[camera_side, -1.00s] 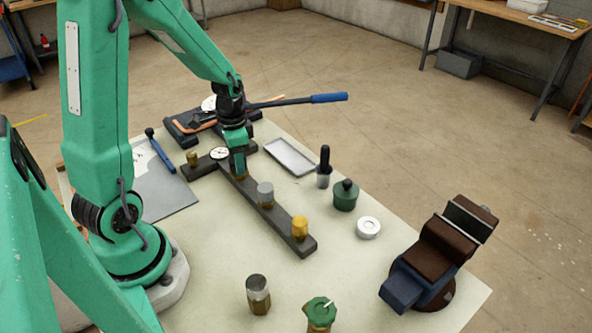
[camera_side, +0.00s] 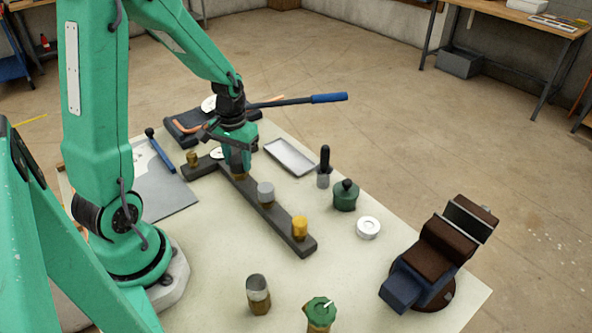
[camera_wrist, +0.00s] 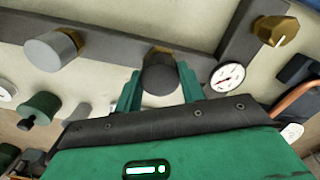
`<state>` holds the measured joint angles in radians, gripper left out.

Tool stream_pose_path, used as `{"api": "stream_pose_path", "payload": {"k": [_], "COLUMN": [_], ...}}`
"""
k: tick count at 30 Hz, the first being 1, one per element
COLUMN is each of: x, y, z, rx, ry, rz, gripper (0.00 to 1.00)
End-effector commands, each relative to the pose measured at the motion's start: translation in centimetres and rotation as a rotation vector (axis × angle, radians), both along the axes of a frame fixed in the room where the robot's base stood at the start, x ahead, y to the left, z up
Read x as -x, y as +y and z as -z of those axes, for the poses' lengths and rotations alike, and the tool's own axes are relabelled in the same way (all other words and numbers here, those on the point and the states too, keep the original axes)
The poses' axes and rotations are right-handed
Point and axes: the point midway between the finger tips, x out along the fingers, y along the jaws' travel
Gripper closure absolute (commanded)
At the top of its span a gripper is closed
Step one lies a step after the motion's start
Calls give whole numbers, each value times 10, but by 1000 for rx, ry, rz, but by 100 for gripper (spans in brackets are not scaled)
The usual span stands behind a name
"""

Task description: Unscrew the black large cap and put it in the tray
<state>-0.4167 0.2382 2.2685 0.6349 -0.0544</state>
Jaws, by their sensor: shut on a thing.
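The black large cap (camera_wrist: 160,76) sits between the two green fingers of my gripper (camera_wrist: 159,88) in the wrist view. My gripper is shut on it, with a finger on either side. A little brass shows at the cap's far end, against the dark bar (camera_wrist: 122,35). In the side view my gripper (camera_side: 238,164) points down at the bar and hides the cap; brass (camera_side: 239,176) shows just below the fingers. The shallow grey tray (camera_side: 290,157) lies on the table to the right of my gripper and looks empty.
A dial gauge (camera_wrist: 228,77) is close beside my gripper. A green pot (camera_side: 345,196), a white ring (camera_side: 368,228) and a vise (camera_side: 437,262) stand to the right.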

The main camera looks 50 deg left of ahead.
Motion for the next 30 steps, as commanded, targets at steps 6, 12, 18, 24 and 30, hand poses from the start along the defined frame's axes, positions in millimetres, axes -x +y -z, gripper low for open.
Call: {"api": "stream_pose_path", "payload": {"k": [6, 12, 18, 24, 30], "x": [0, 0, 0, 0, 0], "y": [0, 0, 0, 0, 0], "z": [0, 0, 0, 0, 0], "rx": [0, 0, 0, 0, 0], "ry": [0, 0, 0, 0, 0], "rz": [-132, -156, -154, -153, -124], "gripper": [90, 90, 47, 47, 47]}}
